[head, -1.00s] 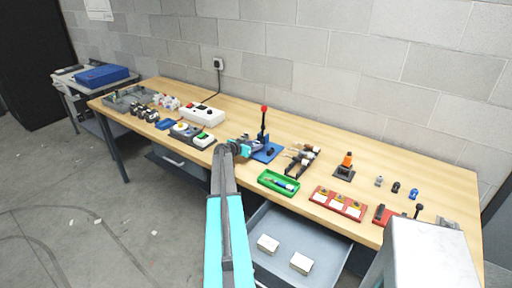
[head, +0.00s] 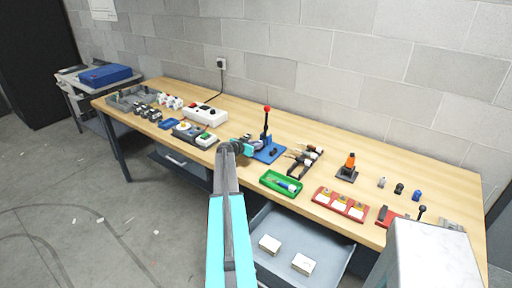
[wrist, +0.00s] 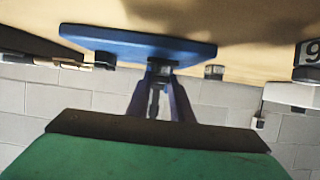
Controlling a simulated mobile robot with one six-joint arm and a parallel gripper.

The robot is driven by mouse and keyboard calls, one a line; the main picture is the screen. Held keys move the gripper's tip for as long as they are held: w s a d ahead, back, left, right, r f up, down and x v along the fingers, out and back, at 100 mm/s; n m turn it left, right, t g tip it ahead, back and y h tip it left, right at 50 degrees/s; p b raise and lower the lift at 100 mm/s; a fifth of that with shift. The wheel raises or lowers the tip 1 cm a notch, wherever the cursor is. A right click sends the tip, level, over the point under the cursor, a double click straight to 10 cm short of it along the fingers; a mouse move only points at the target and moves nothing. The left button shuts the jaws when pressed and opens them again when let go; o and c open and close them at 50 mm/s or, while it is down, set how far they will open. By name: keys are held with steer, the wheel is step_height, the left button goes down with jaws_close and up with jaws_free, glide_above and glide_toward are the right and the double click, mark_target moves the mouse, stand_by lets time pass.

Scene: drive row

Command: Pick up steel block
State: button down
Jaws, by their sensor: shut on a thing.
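My gripper (head: 252,146) is at the left edge of the blue base of the lever press (head: 270,154), low over the workbench. In the wrist view, which is upside down, my gripper's two fingers (wrist: 159,80) come together on a small grey piece, the steel block (wrist: 160,68). It shows right against the blue base (wrist: 110,42), and I cannot tell whether it touches it. In the head view the block is too small and too covered by the gripper to make out.
A black lever with a red ball (head: 267,109) stands up from the press. A green tray (head: 268,184) lies in front, and a white power box (head: 205,116) is at the left. Below the bench edge, an open drawer (head: 330,262) holds two pale blocks.

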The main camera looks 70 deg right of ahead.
steer(key=shift+r+b, duration=0.35)
steer(key=shift+r, duration=0.1)
steer(key=shift+s+a+r+b, duration=0.1)
steer(key=shift+a+r+b, duration=0.1)
steer(key=shift+r+b, duration=0.3)
steer(key=shift+s+a+r+b, duration=0.1)
steer(key=shift+a+r+b, duration=0.15)
steer(key=shift+r, duration=0.35)
steer(key=s+a+b, duration=0.2)
steer(key=a, duration=0.5)
steer(key=s+a+r+b, duration=0.1)
steer(key=s+a+b, duration=0.1)
steer(key=a, duration=0.5)
steer(key=shift+a+r+b, duration=0.25)
steer(key=shift+b, duration=0.5)
steer(key=shift+s, duration=0.1)
